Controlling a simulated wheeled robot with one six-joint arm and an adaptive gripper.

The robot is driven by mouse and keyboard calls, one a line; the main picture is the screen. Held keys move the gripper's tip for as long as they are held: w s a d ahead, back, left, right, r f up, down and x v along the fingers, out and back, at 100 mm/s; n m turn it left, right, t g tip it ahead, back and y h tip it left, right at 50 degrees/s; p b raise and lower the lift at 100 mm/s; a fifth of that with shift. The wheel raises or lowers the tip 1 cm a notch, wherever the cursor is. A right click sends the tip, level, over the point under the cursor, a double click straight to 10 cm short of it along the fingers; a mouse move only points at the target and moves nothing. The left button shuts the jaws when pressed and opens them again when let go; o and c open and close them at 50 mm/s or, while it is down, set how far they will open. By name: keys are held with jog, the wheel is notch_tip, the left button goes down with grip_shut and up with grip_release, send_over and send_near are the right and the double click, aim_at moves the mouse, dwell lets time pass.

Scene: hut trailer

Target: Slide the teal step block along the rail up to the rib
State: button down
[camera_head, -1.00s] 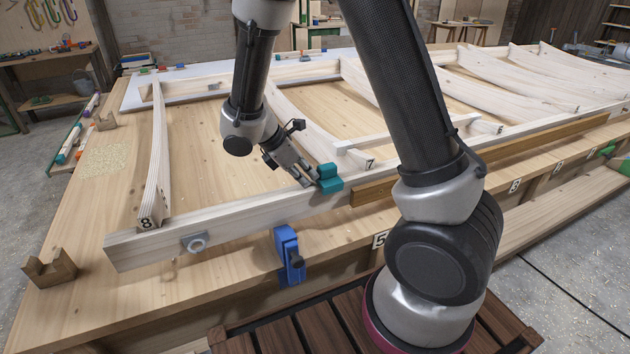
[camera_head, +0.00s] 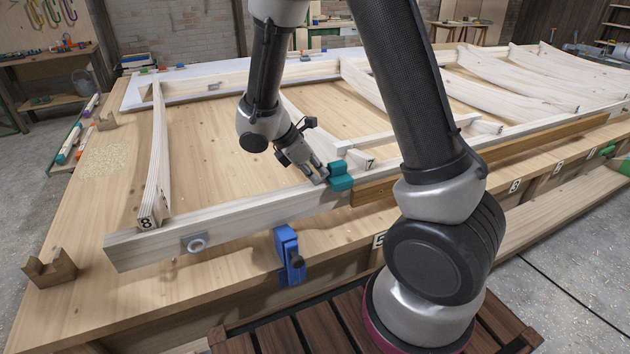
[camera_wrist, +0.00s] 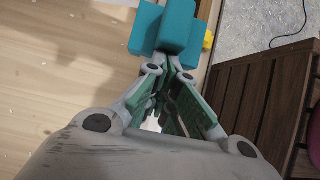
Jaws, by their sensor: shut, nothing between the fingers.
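The teal step block (camera_head: 341,182) sits on the pale front rail (camera_head: 240,216), just left of the rib end marked 7 (camera_head: 367,163). Whether it touches that rib I cannot tell. My gripper (camera_head: 321,179) is shut and empty, with its fingertips low over the rail at the block's left side. In the wrist view the teal block (camera_wrist: 178,30) is right ahead of the closed fingertips (camera_wrist: 168,70), touching or nearly touching them.
A rib marked 8 (camera_head: 153,170) stands at the rail's left end. A brown batten (camera_head: 540,139) runs along the rail to the right. The bench left of the frame is mostly clear.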

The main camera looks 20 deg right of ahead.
aim_at(329, 168)
jog(key=shift+d, duration=0.3)
jog(key=shift+d, duration=2.6)
jog(key=shift+a, duration=1)
jog(key=shift+v, duration=2.95)
jog(key=shift+d, duration=0.1)
